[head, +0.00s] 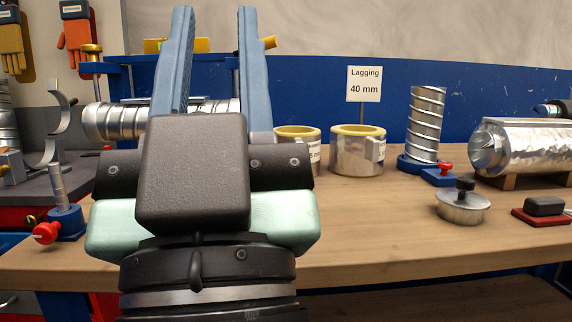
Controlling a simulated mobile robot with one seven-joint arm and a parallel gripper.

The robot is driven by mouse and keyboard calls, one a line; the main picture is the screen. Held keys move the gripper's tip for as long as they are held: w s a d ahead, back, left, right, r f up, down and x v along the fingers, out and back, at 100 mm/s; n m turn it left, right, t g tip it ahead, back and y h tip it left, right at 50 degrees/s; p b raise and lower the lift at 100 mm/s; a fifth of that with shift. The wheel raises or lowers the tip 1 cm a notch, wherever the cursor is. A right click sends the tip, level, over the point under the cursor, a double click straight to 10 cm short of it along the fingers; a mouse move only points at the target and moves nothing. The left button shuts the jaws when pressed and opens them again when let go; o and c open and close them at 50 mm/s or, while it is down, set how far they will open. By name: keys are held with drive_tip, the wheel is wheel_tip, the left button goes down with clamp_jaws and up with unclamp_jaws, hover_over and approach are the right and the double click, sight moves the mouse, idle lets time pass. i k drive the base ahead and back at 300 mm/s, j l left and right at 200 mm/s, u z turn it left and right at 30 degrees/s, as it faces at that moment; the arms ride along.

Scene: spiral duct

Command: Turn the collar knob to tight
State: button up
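My gripper (215,12) points away from the camera, its two blue fingers wide apart and nothing held between them. A ribbed silver spiral duct (103,121) lies horizontally behind the fingers, and my gripper body hides much of it. No knob is clearly marked as the collar knob, and no tight mark is readable. A brass knob on a post (92,49) stands left of the fingers. Yellow parts (196,45) show behind and between the fingers, partly hidden. A red knob (46,232) is on a small blue base at left, and another red knob (445,167) is at right.
On the wooden bench (380,235) stand lagging rings (345,155) beside a "Lagging 40 mm" sign (364,84), an upright spiral duct (425,125), a foil-wrapped duct (530,145) and a lid with black knob (462,208). The bench front right of my gripper is clear.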

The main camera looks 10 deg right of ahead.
sight(444, 166)
drive_tip(key=l+u, duration=0.2)
drive_tip(key=l, duration=0.4)
drive_tip(key=l+u, duration=0.2)
drive_tip(key=l, duration=0.4)
drive_tip(key=k+l+u, duration=0.2)
drive_tip(key=l, duration=0.4)
drive_tip(key=l+u, duration=0.2)
drive_tip(key=l, duration=0.4)
drive_tip(key=k+l, duration=0.1)
drive_tip(key=l, duration=0.3)
drive_tip(key=k+l, duration=0.1)
drive_tip(key=l, duration=0.7)
drive_tip(key=k+l, duration=0.15)
drive_tip(key=l, duration=0.25)
drive_tip(key=u, duration=0.05)
